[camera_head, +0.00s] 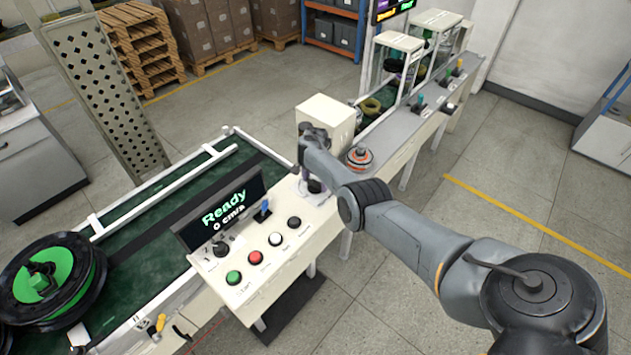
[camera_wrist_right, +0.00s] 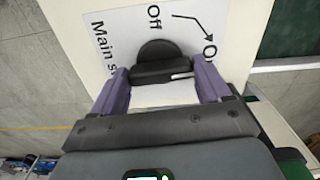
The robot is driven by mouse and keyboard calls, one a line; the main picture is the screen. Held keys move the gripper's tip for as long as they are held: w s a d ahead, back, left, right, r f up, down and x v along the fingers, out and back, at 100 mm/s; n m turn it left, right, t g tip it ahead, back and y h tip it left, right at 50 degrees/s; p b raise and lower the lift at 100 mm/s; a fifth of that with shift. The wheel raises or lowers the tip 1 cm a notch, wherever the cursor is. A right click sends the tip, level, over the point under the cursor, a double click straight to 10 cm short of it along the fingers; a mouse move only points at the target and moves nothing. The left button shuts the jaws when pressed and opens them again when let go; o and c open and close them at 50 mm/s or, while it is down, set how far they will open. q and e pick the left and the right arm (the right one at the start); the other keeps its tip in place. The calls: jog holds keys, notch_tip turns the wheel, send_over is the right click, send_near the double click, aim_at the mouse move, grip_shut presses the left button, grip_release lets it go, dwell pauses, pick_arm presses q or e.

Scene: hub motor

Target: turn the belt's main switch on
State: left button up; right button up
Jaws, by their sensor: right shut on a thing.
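The main switch is a black round knob with a raised grip bar (camera_wrist_right: 160,66) on a white label (camera_wrist_right: 105,35) reading "Main s...", "Off" and "On", with an arrow from Off to On. A white mark shows near the bar's right end in the wrist view. My right gripper (camera_wrist_right: 163,78) is shut on the knob, one purple finger on each side. In the head view my right gripper (camera_head: 308,182) is low over the panel's far end and hides most of the switch. My left gripper is not in view.
The display (camera_head: 222,210) reads "Ready" and "0 cm/s". Several push buttons (camera_head: 275,239) and a small blue-topped switch (camera_head: 262,211) sit on the panel. A white box (camera_head: 325,120) stands behind my gripper. A green belt (camera_head: 130,235) with a black-green wheel (camera_head: 55,280) lies left.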

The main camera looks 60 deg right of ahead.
aim_at(316, 181)
jog(key=shift+m, duration=0.5)
jog(key=o, duration=1)
jog(key=shift+r+p, duration=1.75)
jog(key=shift+r, duration=3.65)
jog(key=shift+f, duration=0.1)
